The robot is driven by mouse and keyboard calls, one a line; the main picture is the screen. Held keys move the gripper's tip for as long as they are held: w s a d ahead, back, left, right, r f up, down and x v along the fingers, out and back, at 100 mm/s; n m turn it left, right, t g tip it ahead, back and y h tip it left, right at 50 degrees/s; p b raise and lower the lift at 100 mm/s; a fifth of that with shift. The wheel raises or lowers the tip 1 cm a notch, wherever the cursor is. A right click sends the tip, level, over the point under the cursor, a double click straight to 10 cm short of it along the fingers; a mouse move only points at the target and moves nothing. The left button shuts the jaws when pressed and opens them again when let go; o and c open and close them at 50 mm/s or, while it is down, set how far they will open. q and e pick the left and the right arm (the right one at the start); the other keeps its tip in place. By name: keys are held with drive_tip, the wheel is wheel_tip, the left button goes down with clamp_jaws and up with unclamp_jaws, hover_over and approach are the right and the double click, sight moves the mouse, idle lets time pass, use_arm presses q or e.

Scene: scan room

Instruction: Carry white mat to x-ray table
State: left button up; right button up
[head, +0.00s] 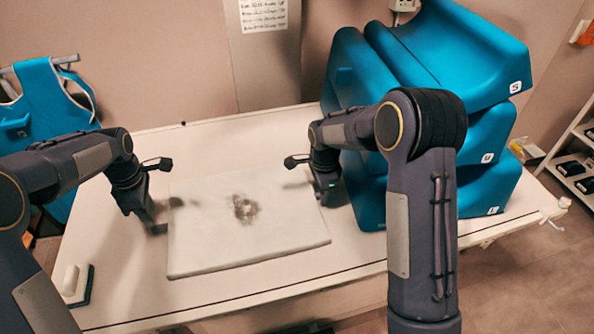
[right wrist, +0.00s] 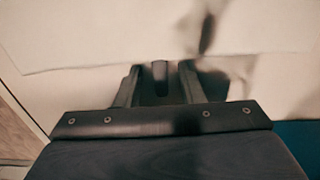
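The white mat (head: 235,245) lies flat on a white table (head: 130,275), with a dark smudged patch near its middle. In the right wrist view the mat (right wrist: 100,30) fills the top, its near edge close to my fingertips. My left gripper (head: 166,216) is low at the mat's left edge, its dark fingertips apart. My right gripper (head: 325,195) is at the mat's right edge, partly hidden by its own arm. Its two fingers (right wrist: 158,80) stand apart in the right wrist view, with no mat visible between them. I cannot tell whether this is the x-ray table.
Large blue stacked wedges (head: 480,115) stand on the table's right side, close to my right arm. A white block with a dark base (head: 76,283) lies at the front left. A blue apron (head: 45,105) hangs behind on the left. A shelf (head: 575,165) is at far right.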

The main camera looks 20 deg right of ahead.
drive_tip(key=shift+r, duration=0.1)
use_arm(q)
wheel_tip(320, 180, up, 6)
drive_tip(key=shift+r, duration=0.15)
use_arm(e)
wheel_tip(320, 180, up, 12)
idle(0.3)
idle(0.4)
